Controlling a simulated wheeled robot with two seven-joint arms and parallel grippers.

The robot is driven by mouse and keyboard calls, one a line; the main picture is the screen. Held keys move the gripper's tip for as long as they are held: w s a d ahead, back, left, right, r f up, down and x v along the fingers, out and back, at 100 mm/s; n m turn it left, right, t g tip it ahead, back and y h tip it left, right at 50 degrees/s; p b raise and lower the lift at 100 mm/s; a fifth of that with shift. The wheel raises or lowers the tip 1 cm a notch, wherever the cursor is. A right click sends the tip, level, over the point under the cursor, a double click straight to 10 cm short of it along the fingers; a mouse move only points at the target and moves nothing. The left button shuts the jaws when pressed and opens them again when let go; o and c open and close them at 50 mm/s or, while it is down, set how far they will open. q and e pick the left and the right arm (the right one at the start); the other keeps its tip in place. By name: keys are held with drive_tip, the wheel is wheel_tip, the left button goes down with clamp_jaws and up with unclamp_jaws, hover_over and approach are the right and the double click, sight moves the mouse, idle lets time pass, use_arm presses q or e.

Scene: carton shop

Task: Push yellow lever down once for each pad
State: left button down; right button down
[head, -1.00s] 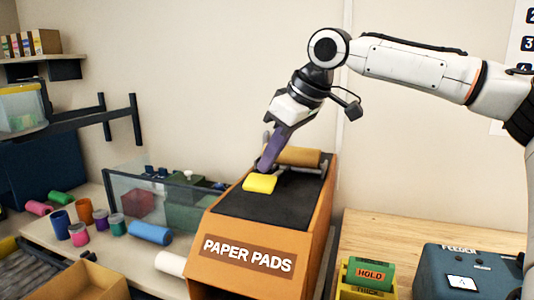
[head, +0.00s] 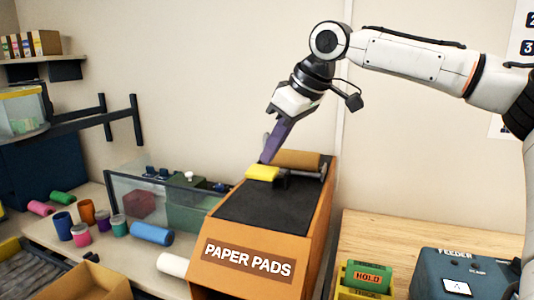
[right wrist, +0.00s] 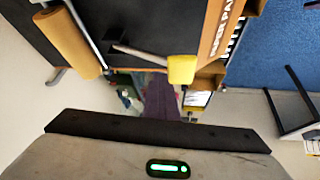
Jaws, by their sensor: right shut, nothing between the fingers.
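The orange dispenser marked PAPER PADS (head: 310,235) stands on the bench with a black top. Its yellow lever (head: 262,173) is near the upper left edge of that top, raised a little above it. In the right wrist view the yellow lever end (right wrist: 181,70) sits on a grey rod. My right gripper (head: 265,160) is shut and empty, its purple fingers pointing down just above and behind the lever; I cannot tell whether they touch. The fingers also show in the right wrist view (right wrist: 162,98), close beside the lever end. My left gripper is out of view.
A brown roll (head: 297,159) lies at the back of the dispenser. A clear-walled bin (head: 150,200) and several coloured rolls stand to the left. A HOLD block (head: 367,277) and a blue feeder box (head: 455,270) are at the right. The wood bench between is bare.

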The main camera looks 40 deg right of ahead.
drive_tip(key=r, duration=0.1)
drive_tip(key=d+r, duration=0.1)
drive_tip(key=shift+w+r, duration=0.3)
idle(0.3)
drive_tip(key=shift+w+d+r, duration=0.2)
drive_tip(key=shift+d+r, duration=0.15)
drive_tip(key=shift+r, duration=0.35)
drive_tip(key=shift+w+d+r, duration=0.15)
drive_tip(key=shift+d+r, duration=0.25)
drive_tip(key=shift+r, duration=0.35)
drive_tip(key=shift+w+d+r, duration=0.2)
drive_tip(key=shift+d+r, duration=0.15)
drive_tip(key=shift+r, duration=0.35)
